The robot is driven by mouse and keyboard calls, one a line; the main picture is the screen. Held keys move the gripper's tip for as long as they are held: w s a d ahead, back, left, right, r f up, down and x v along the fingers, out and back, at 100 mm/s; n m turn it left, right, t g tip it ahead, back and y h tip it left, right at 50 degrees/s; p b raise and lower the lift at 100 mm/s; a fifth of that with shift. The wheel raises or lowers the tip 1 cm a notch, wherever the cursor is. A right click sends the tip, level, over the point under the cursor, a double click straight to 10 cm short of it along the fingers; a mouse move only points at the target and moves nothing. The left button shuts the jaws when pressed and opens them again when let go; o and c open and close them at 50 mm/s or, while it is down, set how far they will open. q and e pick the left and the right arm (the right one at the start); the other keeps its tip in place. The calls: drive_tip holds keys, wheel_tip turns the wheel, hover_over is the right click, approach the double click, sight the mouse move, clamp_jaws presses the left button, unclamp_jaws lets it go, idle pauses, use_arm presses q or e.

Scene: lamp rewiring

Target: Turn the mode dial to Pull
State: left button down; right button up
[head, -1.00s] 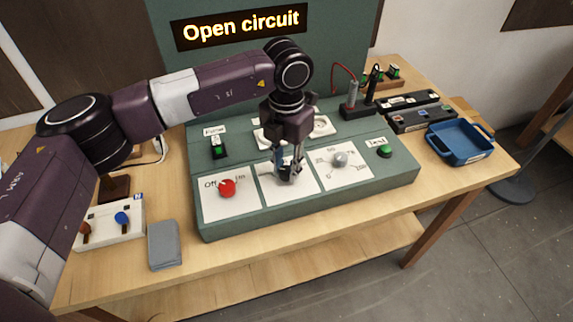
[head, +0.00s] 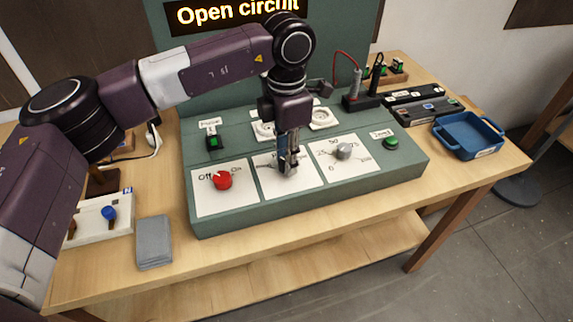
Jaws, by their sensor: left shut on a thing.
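The green control console (head: 315,206) has three white dial cards on its front. My left gripper (head: 288,170) points down onto the middle card (head: 280,191), with its fingers shut around the mode dial there. The fingers hide the dial and most of the lettering, so I cannot read its setting. My right gripper is not in view.
A red knob (head: 222,180) stands left of the gripper and a grey knob (head: 344,151) right of it. A green button (head: 390,143) is at the console's right. A sign (head: 238,14) reads "Open circuit". A blue tray (head: 468,136) and grey cloth (head: 154,241) lie on the table.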

use_arm(q)
drive_tip(key=m+b, duration=0.2)
drive_tip(key=m, duration=0.1)
drive_tip(key=shift+r+m+b, duration=0.1)
drive_tip(key=shift+m+b, duration=0.5)
drive_tip(key=shift+m, duration=1)
drive_tip(key=c, duration=1.6)
unclamp_jaws()
wheel_tip(320, 180, up, 12)
